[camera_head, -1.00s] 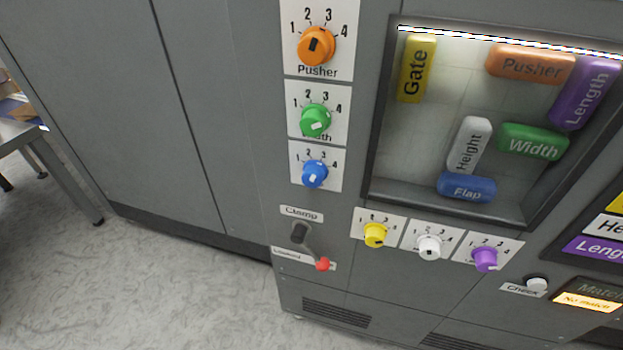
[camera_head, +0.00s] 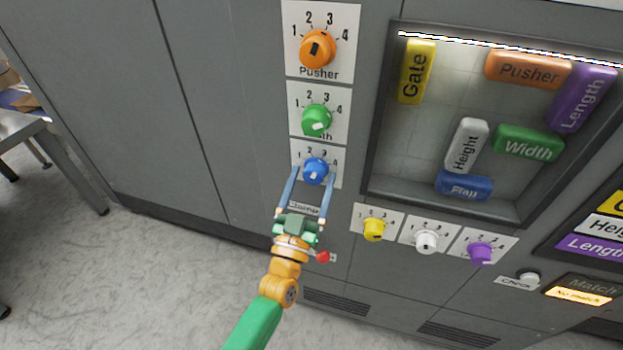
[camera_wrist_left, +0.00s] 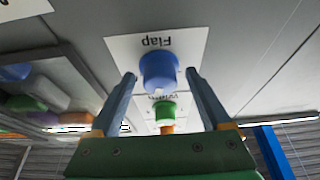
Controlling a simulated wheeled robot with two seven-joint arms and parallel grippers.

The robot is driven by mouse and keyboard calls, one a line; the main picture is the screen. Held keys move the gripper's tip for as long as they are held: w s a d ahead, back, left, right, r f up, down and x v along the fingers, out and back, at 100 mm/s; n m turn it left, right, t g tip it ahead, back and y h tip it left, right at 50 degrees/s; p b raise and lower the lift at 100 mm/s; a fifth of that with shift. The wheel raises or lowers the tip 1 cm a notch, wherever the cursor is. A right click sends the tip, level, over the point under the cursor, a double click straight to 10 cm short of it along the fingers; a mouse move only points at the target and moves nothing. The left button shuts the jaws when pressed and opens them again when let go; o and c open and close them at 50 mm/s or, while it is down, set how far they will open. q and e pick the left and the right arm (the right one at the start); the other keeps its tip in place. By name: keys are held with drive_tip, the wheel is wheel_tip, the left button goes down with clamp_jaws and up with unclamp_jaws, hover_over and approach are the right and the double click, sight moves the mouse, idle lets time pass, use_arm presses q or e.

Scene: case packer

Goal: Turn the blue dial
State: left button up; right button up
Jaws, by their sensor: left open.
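The blue dial (camera_head: 315,171) sits on a white plate with numbers, lowest in the column of three dials on the grey machine. In the left wrist view the blue dial (camera_wrist_left: 159,72) shows under the word Flap. My left gripper (camera_head: 312,172) is open, with one blue finger on each side of the dial in the head view. In the left wrist view the fingertips (camera_wrist_left: 161,76) flank the dial with a gap on both sides, and I see no contact. My right gripper is not in view.
A green dial (camera_head: 316,120) and an orange dial (camera_head: 317,48) are above the blue one. Yellow (camera_head: 374,229), white (camera_head: 426,242) and purple (camera_head: 480,253) dials line the lower right. A red-tipped clamp lever (camera_head: 323,257) is beside my gripper. A framed window (camera_head: 377,125) stands to the right.

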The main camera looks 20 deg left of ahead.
use_arm(q)
clamp_jaws()
drive_tip(key=shift+m, duration=0.3)
drive_tip(key=m+h+p, duration=0.1)
drive_tip(key=m, duration=0.2)
drive_tip(key=m+h, duration=0.2)
drive_tip(key=m, duration=0.1)
drive_tip(key=shift+a+r+g+p, duration=0.1)
drive_tip(key=shift+a+g+p, duration=0.05)
drive_tip(key=shift+g+p, duration=0.2)
drive_tip(key=shift+a+m+g+h+p, duration=0.1)
drive_tip(key=shift+m+g+h+p, duration=0.35)
drive_tip(key=shift+m, duration=0.6)
drive_tip(key=shift+m+g+h+p, duration=0.15)
drive_tip(key=shift+m+h, duration=0.5)
drive_tip(key=shift+m, duration=0.7)
unclamp_jaws()
